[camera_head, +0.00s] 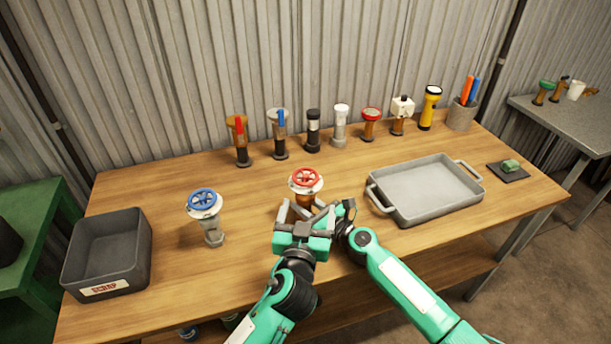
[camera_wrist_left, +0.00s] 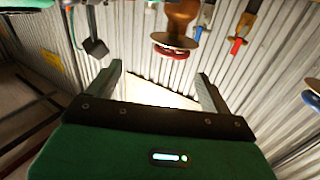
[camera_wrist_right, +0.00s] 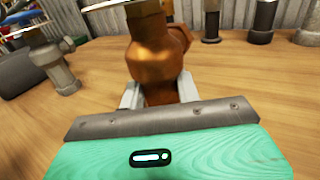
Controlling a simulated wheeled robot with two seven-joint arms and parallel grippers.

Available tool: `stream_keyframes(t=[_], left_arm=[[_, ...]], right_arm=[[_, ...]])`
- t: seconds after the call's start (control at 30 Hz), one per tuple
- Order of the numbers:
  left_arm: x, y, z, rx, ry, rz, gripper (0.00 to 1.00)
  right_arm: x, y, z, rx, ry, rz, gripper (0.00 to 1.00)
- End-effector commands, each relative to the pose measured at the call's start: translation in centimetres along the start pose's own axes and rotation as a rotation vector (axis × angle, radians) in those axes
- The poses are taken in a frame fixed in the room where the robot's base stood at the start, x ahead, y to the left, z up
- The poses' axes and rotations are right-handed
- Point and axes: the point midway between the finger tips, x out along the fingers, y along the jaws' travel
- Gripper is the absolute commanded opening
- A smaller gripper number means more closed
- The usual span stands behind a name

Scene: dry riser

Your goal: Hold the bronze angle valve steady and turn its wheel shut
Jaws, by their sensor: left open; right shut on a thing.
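The bronze angle valve (camera_head: 304,199) stands upright on the wooden bench, with a red wheel (camera_head: 306,178) above a pale disc on top. In the right wrist view its bronze body (camera_wrist_right: 155,62) fills the gap between the jaws. My right gripper (camera_wrist_right: 158,88) is shut on that body, low down. My left gripper (camera_head: 304,212) is open and empty on the near side of the valve. The left wrist view looks upside down. There the red wheel (camera_wrist_left: 175,52) lies beyond the fingertips (camera_wrist_left: 159,70), apart from them. The valve's lower part is partly hidden by my grippers in the head view.
A blue-wheeled valve (camera_head: 207,210) stands to the left, near a dark scrap bin (camera_head: 103,288). A grey tray (camera_head: 415,216) lies close on the right. Several valves and a yellow torch (camera_head: 430,108) line the back. Bare bench lies between the bronze and blue-wheeled valves.

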Motion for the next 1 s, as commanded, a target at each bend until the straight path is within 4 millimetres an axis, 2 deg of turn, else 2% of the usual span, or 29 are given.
stream_keyframes(t=[0.23,0.37,1.0], left_arm=[[-0.6,-0.5,-0.7,-0.021,-0.009,-0.129,0.83],[-0.1,-0.7,-0.8,-0.022,-0.008,-0.142,0.83],[9.7,-2.1,-0.7,-0.02,-0.008,-0.14,0.83]], right_arm=[[0.0,-0.1,0.0,0.0,0.001,-0.001,0.0],[0.0,-0.1,0.0,0.0,0.001,-0.001,0.0],[0.0,-0.1,0.0,0.0,0.0,-0.001,0.0]])
